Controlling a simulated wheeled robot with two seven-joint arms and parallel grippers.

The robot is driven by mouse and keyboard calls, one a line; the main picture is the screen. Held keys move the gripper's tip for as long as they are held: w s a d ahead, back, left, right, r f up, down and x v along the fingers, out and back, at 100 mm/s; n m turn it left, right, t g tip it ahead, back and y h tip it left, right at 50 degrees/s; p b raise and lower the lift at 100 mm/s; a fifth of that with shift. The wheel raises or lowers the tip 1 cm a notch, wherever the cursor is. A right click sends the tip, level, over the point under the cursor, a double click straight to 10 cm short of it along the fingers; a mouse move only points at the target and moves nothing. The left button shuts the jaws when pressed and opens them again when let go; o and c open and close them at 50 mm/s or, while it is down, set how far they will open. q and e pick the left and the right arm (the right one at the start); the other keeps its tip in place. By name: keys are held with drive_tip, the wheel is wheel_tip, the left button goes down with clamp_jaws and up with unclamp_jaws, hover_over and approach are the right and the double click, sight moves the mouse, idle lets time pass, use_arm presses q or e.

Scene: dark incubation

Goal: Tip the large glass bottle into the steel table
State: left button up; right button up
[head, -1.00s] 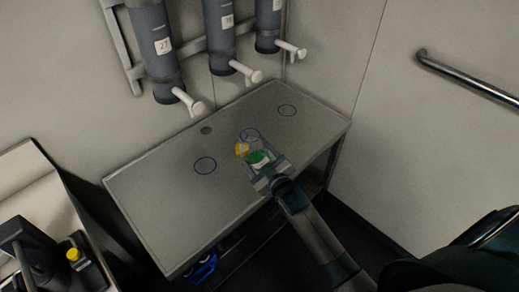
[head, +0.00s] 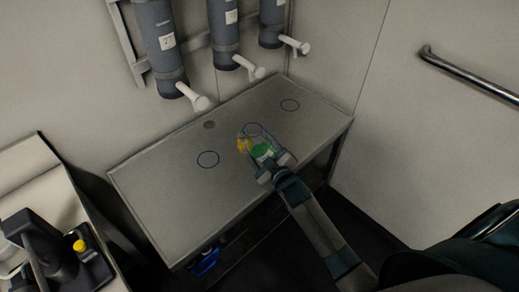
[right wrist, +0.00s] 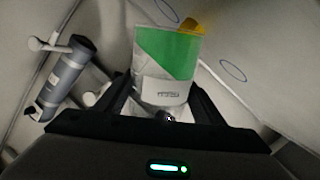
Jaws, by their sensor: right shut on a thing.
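The large glass bottle (head: 262,150) has clear walls, a green and white label and a yellow part (head: 243,145) at its far end. My right gripper (head: 271,167) is shut on it. The bottle is tilted over the grey steel table (head: 180,200), with its yellow end toward the back left. In the right wrist view the label (right wrist: 168,60) is between my fingers, and the yellow part (right wrist: 192,25) shows behind its upper right. I cannot tell whether the bottle touches the table. Its contents are not clear. My left gripper is not in view.
Several grey cylinders with white taps (head: 196,99) hang on the wall behind. A black device with a yellow knob (head: 79,246) stands at left. A handrail (head: 470,75) is at right.

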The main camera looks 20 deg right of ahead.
sight(267, 139)
drive_tip(key=shift+d+r+n+p, duration=0.35)
drive_tip(key=shift+r+n+p, duration=0.05)
drive_tip(key=shift+p, duration=0.25)
idle(0.4)
drive_tip(key=shift+s+d+r+n+h+p, duration=0.1)
drive_tip(key=shift+d+r+n+h+p, duration=0.2)
drive_tip(key=shift+r+n+p, duration=0.55)
drive_tip(key=shift+d+f+p, duration=0.1)
drive_tip(key=shift+f+p, duration=0.1)
drive_tip(key=shift+p, duration=0.25)
drive_tip(key=shift+d+r+n+g+p, duration=0.3)
drive_tip(key=shift+r+p, duration=0.2)
drive_tip(key=shift+p, duration=0.35)
drive_tip(key=shift+s+d+r+n+h+p, duration=0.1)
drive_tip(key=shift+r+n+h+p, duration=0.1)
drive_tip(key=shift+n+h+p, duration=0.2)
